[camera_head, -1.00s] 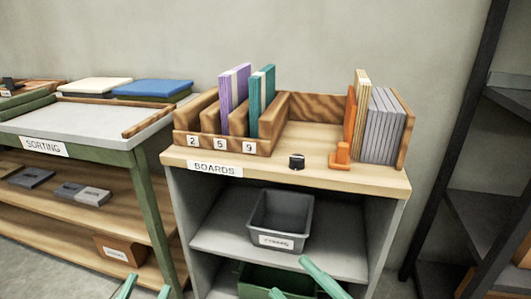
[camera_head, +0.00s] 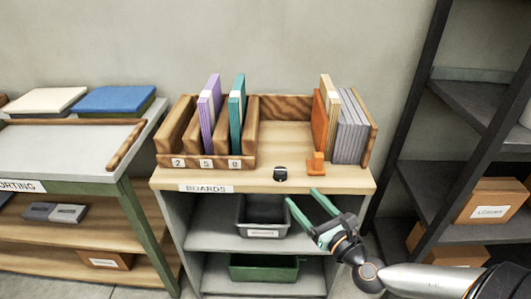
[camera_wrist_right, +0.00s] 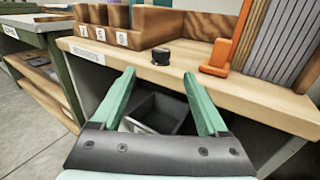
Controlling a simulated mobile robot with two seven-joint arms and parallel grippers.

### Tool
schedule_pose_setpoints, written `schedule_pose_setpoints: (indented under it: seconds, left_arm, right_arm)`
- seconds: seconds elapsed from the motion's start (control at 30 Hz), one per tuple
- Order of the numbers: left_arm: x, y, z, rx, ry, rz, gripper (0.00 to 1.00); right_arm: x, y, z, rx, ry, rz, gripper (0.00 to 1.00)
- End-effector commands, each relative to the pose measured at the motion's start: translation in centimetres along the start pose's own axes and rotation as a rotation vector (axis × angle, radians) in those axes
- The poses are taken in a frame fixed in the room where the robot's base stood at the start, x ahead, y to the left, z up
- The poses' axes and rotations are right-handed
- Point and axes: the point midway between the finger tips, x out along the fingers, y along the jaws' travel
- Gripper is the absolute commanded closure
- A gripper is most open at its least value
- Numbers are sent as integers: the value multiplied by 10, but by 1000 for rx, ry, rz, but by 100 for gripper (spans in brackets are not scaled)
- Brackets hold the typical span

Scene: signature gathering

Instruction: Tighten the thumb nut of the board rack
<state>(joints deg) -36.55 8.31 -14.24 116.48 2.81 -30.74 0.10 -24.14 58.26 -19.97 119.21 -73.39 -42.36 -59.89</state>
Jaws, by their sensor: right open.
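The board rack (camera_head: 280,126) stands on the wooden top of the BOARDS shelf, holding purple and teal boards at left and cream and grey boards at right. A small black thumb nut (camera_head: 281,174) sits at the front edge of the top; it also shows in the right wrist view (camera_wrist_right: 161,56). An orange stop (camera_head: 316,164) stands just right of it. My right gripper (camera_head: 302,200) is open and empty, in front of and below the top's edge. In the right wrist view its green fingers (camera_wrist_right: 158,76) point toward the nut, apart from it. My left gripper is out of view.
Below the top are a grey bin (camera_head: 263,232) and a green bin (camera_head: 264,268) on shelves. The sorting table (camera_head: 70,150) stands at left, and a dark metal rack (camera_head: 445,190) with cardboard boxes stands close at right.

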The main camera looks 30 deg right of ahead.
Motion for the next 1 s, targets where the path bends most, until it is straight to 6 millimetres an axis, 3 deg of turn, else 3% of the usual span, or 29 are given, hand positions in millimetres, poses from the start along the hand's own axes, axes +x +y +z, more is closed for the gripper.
schedule_pose_setpoints:
  seconds: [0.27,0.8,1.0]
  left_arm:
    - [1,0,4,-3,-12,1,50]
    - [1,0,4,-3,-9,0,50]
    - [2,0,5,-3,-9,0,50]
  right_arm:
    - [21,-3,3,-23,-13,-6,23]
    - [98,-2,3,-17,-10,-6,23]
    - [118,-2,2,-17,-8,-5,23]
